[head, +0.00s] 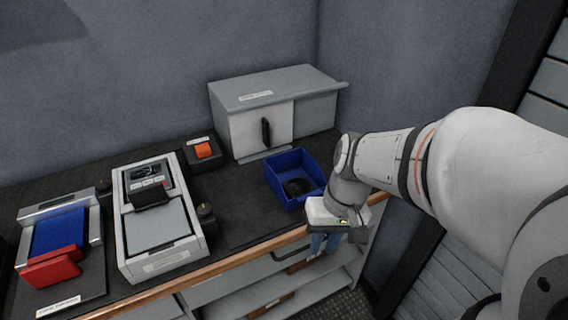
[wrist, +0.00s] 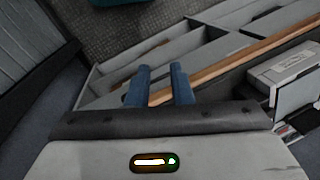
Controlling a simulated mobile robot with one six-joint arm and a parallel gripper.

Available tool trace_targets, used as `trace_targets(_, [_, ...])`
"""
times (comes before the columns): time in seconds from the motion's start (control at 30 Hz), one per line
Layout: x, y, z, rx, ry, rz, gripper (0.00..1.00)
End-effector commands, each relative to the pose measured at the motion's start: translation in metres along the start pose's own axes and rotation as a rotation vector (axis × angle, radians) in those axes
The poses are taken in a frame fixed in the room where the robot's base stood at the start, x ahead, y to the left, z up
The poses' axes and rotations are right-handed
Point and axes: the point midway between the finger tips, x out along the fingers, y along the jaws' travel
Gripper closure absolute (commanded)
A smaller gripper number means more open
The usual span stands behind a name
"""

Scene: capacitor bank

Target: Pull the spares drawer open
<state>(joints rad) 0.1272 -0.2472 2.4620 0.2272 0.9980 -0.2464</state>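A grey drawer front (head: 262,268) sits under the wooden front edge of the bench in the head view, with a dark bar handle (head: 290,254). It looks closed, though the bench edge hides its top. I cannot read a label on it. My gripper (head: 325,243) points down in front of the bench edge, to the right of the handle and apart from it. In the wrist view its two blue fingers (wrist: 161,70) stand apart with nothing held between them. The handle cannot be made out in the wrist view.
On the bench stand a blue bin (head: 277,178) with a dark item inside, a grey cabinet (head: 318,112), a grey device (head: 157,222), and a blue-and-red unit (head: 58,235). The wooden edge (head: 205,270) lies close to my gripper. Open shelves (head: 315,292) lie below.

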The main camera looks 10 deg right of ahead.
Motion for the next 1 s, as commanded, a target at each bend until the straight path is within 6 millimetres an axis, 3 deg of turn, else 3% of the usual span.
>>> trace_targets(0.03, [0.022,0.005,-0.004,0.028,-0.062,-0.069,0.8])
trace_targets(0.1, [0.041,0.008,-0.009,0.05,-0.124,-0.175,0.8])
trace_targets(0.37, [0.101,0.023,-0.042,0.154,-0.191,-0.618,0.8])
trace_targets(0.7, [0.17,0.084,-0.099,0.339,0.079,-1.117,0.8])
trace_targets(0.83, [0.188,0.107,-0.111,0.393,0.198,-1.202,0.8])
trace_targets(1.0, [0.198,0.121,-0.118,0.425,0.279,-1.243,0.8])
